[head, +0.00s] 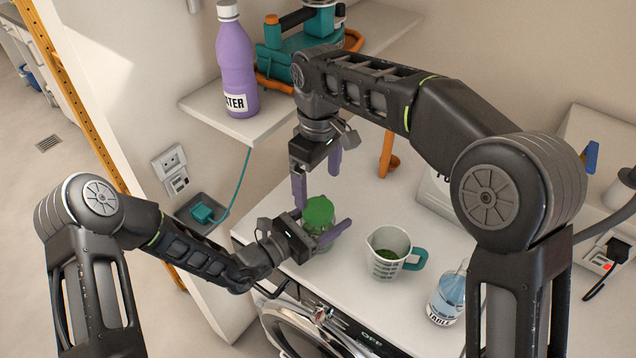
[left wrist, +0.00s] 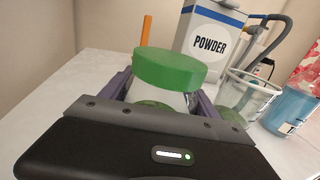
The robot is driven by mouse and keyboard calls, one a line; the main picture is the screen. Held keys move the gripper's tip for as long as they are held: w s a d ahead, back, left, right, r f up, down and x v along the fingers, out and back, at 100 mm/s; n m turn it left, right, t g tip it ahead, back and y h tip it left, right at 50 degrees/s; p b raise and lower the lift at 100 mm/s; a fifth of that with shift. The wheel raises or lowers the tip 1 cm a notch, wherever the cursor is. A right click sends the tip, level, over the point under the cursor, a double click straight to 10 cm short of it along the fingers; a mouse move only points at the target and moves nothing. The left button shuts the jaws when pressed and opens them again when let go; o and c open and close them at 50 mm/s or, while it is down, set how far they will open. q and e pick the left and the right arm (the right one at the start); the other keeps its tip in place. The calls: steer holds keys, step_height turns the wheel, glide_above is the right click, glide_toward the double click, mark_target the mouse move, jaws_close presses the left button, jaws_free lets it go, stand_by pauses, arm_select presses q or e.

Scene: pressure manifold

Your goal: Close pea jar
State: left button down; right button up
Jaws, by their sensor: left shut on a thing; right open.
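The pea jar (head: 321,236) stands on the white counter in the head view, a clear jar with a green lid (head: 319,211) on its top. My left gripper (head: 326,236) is shut on the jar's body, with its purple fingers on either side. In the left wrist view the green lid (left wrist: 169,67) sits over the jar mouth and looks slightly tilted; whether it is fastened I cannot tell. My right gripper (head: 317,180) is open above and just behind the lid, its purple fingers pointing down. Its fingers appear apart from the lid.
A measuring cup (head: 388,252) with green contents stands right of the jar. A blue-liquid bottle (head: 447,294) is near the front edge. A powder box (left wrist: 208,38) stands behind. A purple bottle (head: 236,62) is on the shelf (head: 243,124). Counter between jar and cup is narrow.

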arm_select(q)
steer(key=shift+c, duration=0.6)
jaws_free()
steer(key=shift+s+a+f, duration=0.1)
steer(key=shift+s+a, duration=0.3)
steer(key=shift+a, duration=0.15)
arm_select(e)
steer(key=shift+f, duration=0.3)
arm_select(q)
steer(key=b+v, duration=0.2)
steer(key=v, duration=0.4)
steer(key=shift+s+a, duration=0.15)
arm_select(e)
steer(key=shift+f, duration=0.7)
